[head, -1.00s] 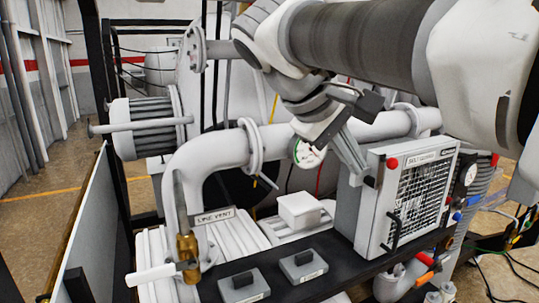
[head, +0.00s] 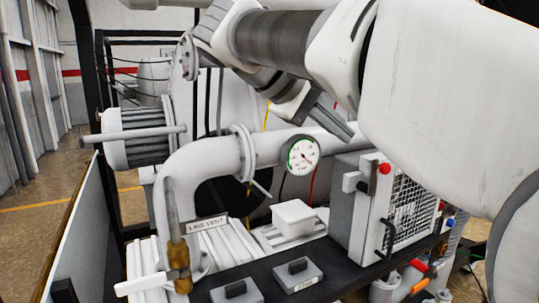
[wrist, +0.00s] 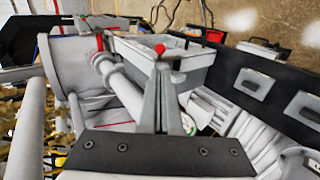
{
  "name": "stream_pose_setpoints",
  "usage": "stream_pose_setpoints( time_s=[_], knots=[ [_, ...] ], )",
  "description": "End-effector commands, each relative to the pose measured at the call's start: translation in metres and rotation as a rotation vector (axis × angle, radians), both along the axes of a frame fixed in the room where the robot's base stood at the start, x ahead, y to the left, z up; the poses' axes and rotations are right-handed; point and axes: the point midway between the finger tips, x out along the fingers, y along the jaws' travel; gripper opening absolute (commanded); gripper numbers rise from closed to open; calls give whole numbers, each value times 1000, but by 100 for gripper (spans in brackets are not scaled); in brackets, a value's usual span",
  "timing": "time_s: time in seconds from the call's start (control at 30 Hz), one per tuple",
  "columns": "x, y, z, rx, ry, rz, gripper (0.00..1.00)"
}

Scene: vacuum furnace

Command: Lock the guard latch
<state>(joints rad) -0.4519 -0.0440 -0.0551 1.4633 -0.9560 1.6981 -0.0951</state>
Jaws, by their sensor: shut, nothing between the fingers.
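The guard is a pale box (head: 367,222) with a dark mesh front (head: 406,208), at the right in the head view. A red knob (head: 384,168) sits at its upper left front corner. A small light grey block (head: 352,181), which looks like the latch, sticks out left beside the knob; I cannot tell whether it is locked. My gripper (head: 347,132) is shut and empty, above and behind the guard's top, apart from it. In the wrist view my shut fingertips (wrist: 160,68) point toward the red knob (wrist: 160,48) and hide part of the box.
A thick white pipe (head: 240,158) with a round gauge (head: 303,155) runs left of the guard. A black handle (head: 386,238) stands out from the guard front.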

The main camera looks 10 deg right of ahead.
Motion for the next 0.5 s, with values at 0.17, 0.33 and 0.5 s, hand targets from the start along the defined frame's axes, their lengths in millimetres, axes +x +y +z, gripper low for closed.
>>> stream_pose_setpoints(
  time_s=[0.17,0.33,0.5],
  knots=[
    [10,-32,-24,-1,3,-4,0],
    [20,-57,-44,0,2,-2,0],
    [27,-75,-58,0,2,-1,0]
  ],
)
